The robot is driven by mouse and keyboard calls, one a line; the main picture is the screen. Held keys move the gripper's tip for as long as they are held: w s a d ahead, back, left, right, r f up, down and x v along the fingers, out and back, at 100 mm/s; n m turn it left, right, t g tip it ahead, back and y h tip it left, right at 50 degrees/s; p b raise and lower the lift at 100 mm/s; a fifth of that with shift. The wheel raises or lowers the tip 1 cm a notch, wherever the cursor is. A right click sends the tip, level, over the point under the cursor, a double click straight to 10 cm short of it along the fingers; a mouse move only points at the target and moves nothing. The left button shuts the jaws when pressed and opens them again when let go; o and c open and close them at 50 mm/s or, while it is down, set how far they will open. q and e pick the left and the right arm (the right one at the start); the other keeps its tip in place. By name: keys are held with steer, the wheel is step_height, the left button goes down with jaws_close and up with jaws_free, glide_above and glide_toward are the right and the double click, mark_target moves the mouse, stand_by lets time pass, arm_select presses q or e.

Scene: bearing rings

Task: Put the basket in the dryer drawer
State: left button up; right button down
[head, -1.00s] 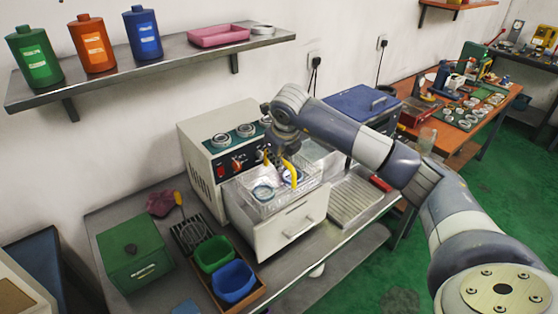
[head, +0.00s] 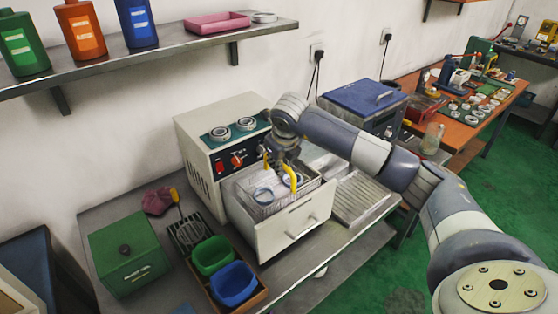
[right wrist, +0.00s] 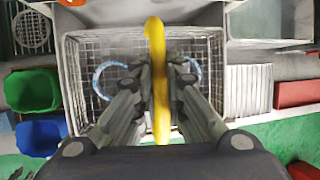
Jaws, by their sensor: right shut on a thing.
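The wire basket (head: 257,207) sits inside the open dryer drawer (head: 297,224), its rim a little above the drawer's walls. I cannot tell whether its bottom rests on the drawer floor. Its yellow handle (head: 293,179) stands upright. Bearing rings lie in it; one ring (right wrist: 108,78) shows at the left in the right wrist view. My right gripper (head: 284,170) is above the basket, shut on the yellow handle, which also runs between its fingers in the right wrist view (right wrist: 159,85). The dryer (head: 222,148) is a cream box with knobs. My left gripper is not in view.
A tray with a green bin (head: 211,255) and a blue bin (head: 233,283) lies left of the drawer. A green box (head: 128,258) is further left. A ribbed metal plate (head: 362,197) lies right of the drawer. A shelf (head: 165,54) hangs above.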

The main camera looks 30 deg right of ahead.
mark_target(279, 191)
step_height(279, 191, down, 2)
steer(key=shift+f+b, duration=0.1)
steer(key=shift+b, duration=0.6)
step_height(279, 191, down, 5)
steer(key=b, duration=0.4)
steer(key=shift+f+b, duration=2)
steer(key=shift+f, duration=0.35)
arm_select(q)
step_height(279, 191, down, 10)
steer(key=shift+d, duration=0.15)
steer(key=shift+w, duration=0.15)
arm_select(e)
steer(key=shift+f, duration=0.1)
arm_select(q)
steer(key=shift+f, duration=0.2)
